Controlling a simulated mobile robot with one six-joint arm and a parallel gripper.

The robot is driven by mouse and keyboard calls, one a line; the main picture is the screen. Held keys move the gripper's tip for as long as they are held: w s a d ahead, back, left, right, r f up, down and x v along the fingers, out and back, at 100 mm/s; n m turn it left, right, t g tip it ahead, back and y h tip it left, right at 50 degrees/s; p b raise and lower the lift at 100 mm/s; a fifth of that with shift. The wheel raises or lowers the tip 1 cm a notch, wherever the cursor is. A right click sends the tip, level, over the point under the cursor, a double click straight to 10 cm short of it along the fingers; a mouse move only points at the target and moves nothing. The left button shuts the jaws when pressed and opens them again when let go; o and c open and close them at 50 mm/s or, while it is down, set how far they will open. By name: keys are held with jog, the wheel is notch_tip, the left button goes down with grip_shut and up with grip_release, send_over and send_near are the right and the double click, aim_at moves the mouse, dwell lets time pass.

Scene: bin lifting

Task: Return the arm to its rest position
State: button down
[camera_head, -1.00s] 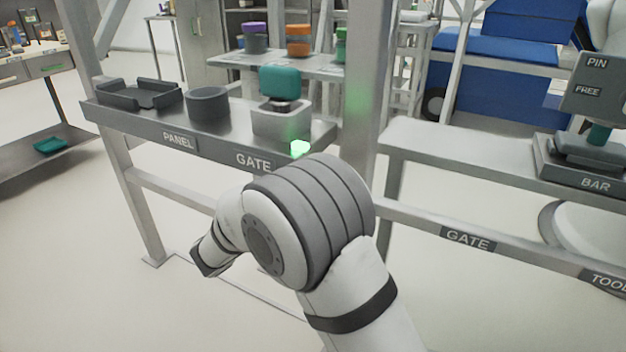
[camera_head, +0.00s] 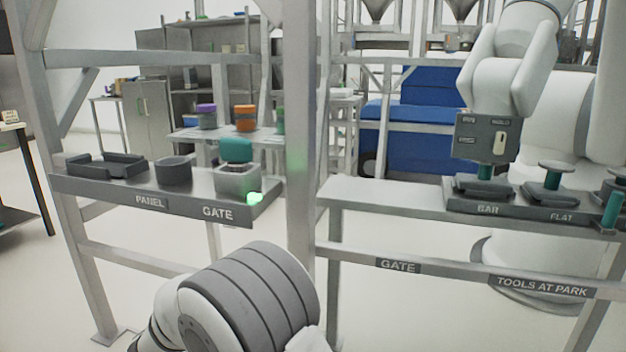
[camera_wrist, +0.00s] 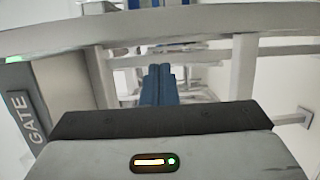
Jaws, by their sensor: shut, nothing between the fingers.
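My arm (camera_head: 250,300) is folded low at the bottom of the head view, its large grey-banded joint in front of the shelf frame. Its far end runs off toward the lower left, and my gripper is not visible there. In the wrist view my gripper (camera_wrist: 158,72) shows as two dark blue-grey fingers close together above the gripper body. They are shut with nothing between them. A rail crosses behind them, and a GATE label (camera_wrist: 27,122) is at the left.
The left shelf (camera_head: 100,187) holds a dark tray (camera_head: 107,166), a round dark cup (camera_head: 173,172) and a metal block (camera_head: 238,181) with a teal top. An upright post (camera_head: 301,130) stands mid-view. The right bench (camera_head: 380,193) holds tool stands. Open floor lies below.

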jog(key=s+d+r+m+g+p, duration=0.35)
jog(key=d+r+g+p, duration=0.35)
jog(key=d, duration=0.6)
jog(key=s+d+r+m+g+p, duration=0.2)
jog(key=s+d+r+g+p, duration=0.25)
jog(key=d+r+p, duration=0.65)
jog(key=s+d+r+m+y+p, duration=0.3)
jog(key=s+r+y+p, duration=0.1)
jog(key=s+r+p, duration=0.2)
jog(key=s+d+r+m+y+p, duration=0.3)
jog(key=s+r+p, duration=0.4)
jog(key=s, duration=0.3)
jog(key=d+r+y, duration=0.1)
jog(key=y, duration=0.1)
jog(key=shift+g+y+p, duration=0.3)
jog(key=shift+g, duration=0.05)
